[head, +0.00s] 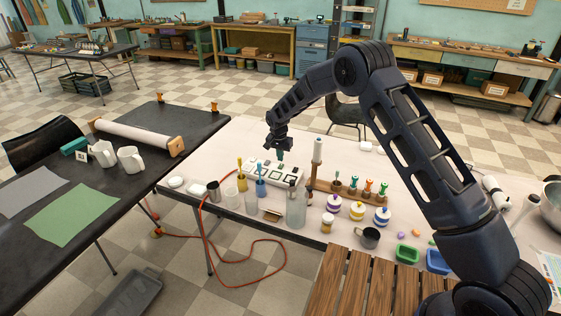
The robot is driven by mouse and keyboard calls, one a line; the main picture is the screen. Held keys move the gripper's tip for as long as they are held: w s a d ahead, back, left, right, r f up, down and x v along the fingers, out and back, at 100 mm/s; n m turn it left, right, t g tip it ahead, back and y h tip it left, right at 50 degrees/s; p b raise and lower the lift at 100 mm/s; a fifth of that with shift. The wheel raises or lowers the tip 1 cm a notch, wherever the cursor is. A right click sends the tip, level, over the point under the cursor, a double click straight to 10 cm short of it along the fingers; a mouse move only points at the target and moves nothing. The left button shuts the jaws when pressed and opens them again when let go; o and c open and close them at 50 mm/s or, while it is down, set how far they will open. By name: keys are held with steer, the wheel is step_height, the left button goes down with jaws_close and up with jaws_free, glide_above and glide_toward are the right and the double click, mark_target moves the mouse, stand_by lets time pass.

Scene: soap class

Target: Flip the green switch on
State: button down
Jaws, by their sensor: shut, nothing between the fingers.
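A long white panel (289,179) with several dark squares along its top lies on the pale table (395,205). It looks like a switch box or power strip. My gripper (280,156) points down over its middle part, with its fingers together and empty. The tips are at or just above the panel; I cannot tell whether they touch it. A dark teal patch shows at the fingertips, and I cannot tell whether it belongs to the fingers or to a switch. I cannot make out a green switch or its position, as the gripper partly covers the panel.
Brushes in jars (261,188) and a clear bottle (296,208) stand in front of the panel. A wooden rack (350,192) with green- and orange-topped tools is close on its right. An orange cable (213,240) hangs off the front edge.

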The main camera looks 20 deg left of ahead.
mark_target(282, 165)
step_height(282, 165, up, 11)
steer(key=s, duration=0.1)
steer(key=shift+s+f, duration=0.15)
stand_by(0.3)
steer(key=shift+w, duration=0.6)
steer(key=shift+f, duration=0.15)
steer(key=f, duration=0.4)
steer(key=w+f, duration=0.1)
steer(key=f, duration=0.8)
steer(key=shift+w+f, duration=0.35)
steer(key=shift+w+f, duration=0.1)
steer(key=shift+f, duration=0.05)
steer(key=shift+d, duration=0.1)
